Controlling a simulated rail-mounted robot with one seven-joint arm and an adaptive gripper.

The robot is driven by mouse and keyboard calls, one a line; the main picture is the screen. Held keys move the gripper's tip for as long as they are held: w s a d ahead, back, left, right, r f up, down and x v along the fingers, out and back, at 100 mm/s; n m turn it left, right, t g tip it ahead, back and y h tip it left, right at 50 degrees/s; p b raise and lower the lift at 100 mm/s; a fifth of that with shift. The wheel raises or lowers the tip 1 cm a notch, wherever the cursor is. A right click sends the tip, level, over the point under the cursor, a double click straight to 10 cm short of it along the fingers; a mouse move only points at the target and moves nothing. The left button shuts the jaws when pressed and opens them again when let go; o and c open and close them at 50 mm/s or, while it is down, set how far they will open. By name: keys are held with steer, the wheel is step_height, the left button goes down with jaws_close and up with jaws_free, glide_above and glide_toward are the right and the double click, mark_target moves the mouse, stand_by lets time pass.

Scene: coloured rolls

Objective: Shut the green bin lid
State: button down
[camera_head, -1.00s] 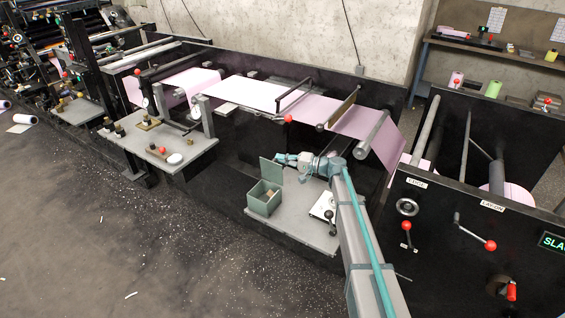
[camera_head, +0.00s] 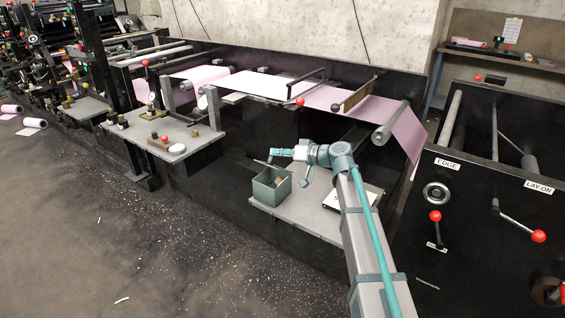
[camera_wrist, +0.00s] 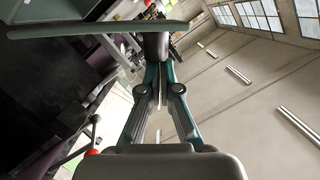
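The green bin (camera_head: 262,193) stands open on a grey shelf, with a small tan item visible inside. Its lid (camera_head: 260,162) shows only as a thin edge at the back of the bin, tilted rather than upright. My gripper (camera_head: 272,155) is above the bin's back side, by the lid. In the wrist view, the lid is a flat grey-green plate (camera_wrist: 60,31) seen nearly edge-on across the fingertips. My gripper's fingers (camera_wrist: 156,45) come together there and look shut with nothing between them. I cannot tell whether they touch the lid.
A white plate-like item (camera_head: 338,200) lies on the grey shelf (camera_head: 300,220) right of the bin. Pink web (camera_head: 325,97) runs over rollers behind. A black panel with red-knobbed levers (camera_head: 435,216) stands at the right. A second shelf (camera_head: 185,153) is at the left. Open floor lies in front.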

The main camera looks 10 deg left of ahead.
mark_target(271, 162)
steer(key=s+f+n+b, duration=0.1)
steer(key=b, duration=0.1)
steer(key=s+a+f+n+b, duration=0.1)
steer(key=b, duration=0.1)
steer(key=shift+s+f+t+h+b, duration=0.2)
steer(key=shift+t+h+b, duration=0.1)
steer(key=shift+h, duration=0.1)
steer(key=n+b, duration=0.1)
steer(key=b, duration=0.1)
steer(key=s+f+n+b, duration=0.1)
steer(key=b, duration=0.1)
steer(key=shift+s+a+f+n+t, duration=0.2)
steer(key=shift+a+f+n+t, duration=0.1)
steer(key=shift+a, duration=0.1)
steer(key=shift+s+a+f+b, duration=0.2)
steer(key=shift+f+b, duration=0.15)
steer(key=shift+b, duration=0.3)
steer(key=shift+r, duration=0.15)
